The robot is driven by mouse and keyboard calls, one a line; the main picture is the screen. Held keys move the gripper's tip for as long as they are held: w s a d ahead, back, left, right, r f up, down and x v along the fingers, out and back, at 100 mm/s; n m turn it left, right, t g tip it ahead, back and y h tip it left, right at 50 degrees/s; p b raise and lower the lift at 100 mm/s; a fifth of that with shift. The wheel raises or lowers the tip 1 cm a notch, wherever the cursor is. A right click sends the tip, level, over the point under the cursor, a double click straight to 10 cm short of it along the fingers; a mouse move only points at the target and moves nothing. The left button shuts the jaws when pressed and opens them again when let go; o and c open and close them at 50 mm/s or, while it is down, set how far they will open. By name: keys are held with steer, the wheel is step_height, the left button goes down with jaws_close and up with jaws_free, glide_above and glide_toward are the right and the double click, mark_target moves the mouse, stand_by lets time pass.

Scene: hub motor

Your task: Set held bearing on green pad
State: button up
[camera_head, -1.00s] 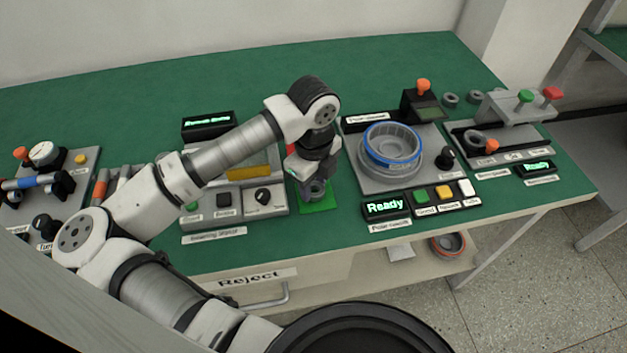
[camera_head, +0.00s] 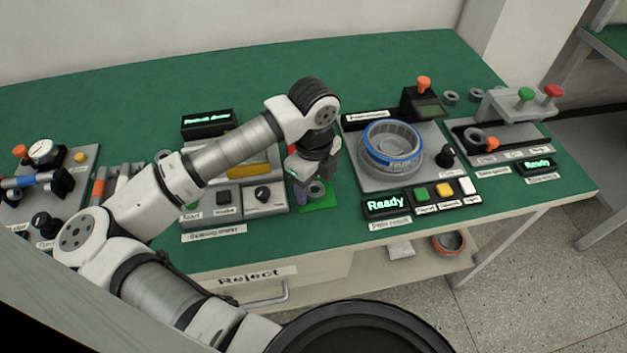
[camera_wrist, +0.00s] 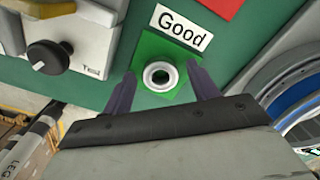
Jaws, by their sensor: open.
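The bearing (camera_head: 316,189) is a small grey ring lying flat on the green pad (camera_head: 329,203). In the wrist view the bearing (camera_wrist: 159,77) sits near the middle of the bright green pad (camera_wrist: 150,42), below a "Good" label (camera_wrist: 180,28). My gripper (camera_head: 317,185) is over the pad, pointing down. In the wrist view its two dark fingers (camera_wrist: 161,90) stand apart on either side of the bearing, with visible gaps. The gripper is open and holds nothing.
Left of the pad is a tester panel with a black knob (camera_wrist: 50,56). To the right is a fixture with a blue-rimmed motor hub (camera_head: 392,145) and a "Ready" display (camera_head: 386,207). A red pad (camera_wrist: 217,8) lies just behind the label.

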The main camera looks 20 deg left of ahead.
step_height(320, 180, up, 12)
steer(key=b, duration=0.2)
steer(key=shift+r, duration=0.1)
stand_by(0.3)
